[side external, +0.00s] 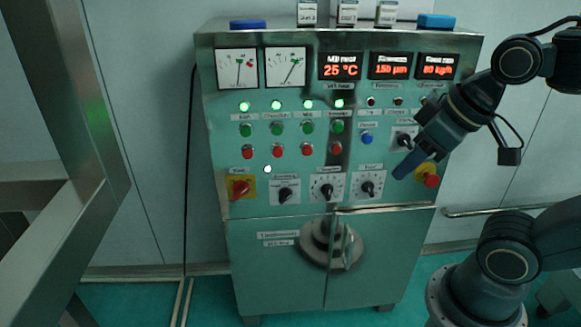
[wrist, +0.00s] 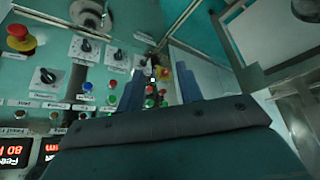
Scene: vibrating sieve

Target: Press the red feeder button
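The control cabinet (side external: 285,210) has a row of several red buttons below a row of green ones. The rightmost red button (side external: 336,147) sits under a blurred label that seems to read Feeder. In the wrist view, which sees the panel upside down, this red button (wrist: 112,84) appears just left of the left finger. My gripper (side external: 401,170) is in front of the panel's right part, right of and lower than that button, apart from it. In the wrist view my gripper (wrist: 160,84) shows two blue fingers with a gap between them and nothing held. The fingers hide part of the panel.
A blue button (side external: 367,139) and black rotary knobs (side external: 368,188) lie near the gripper. A red mushroom button (side external: 431,181) is just right of it. A red switch on a yellow plate (side external: 240,188) is at lower left. A metal frame (side external: 70,130) stands at far left.

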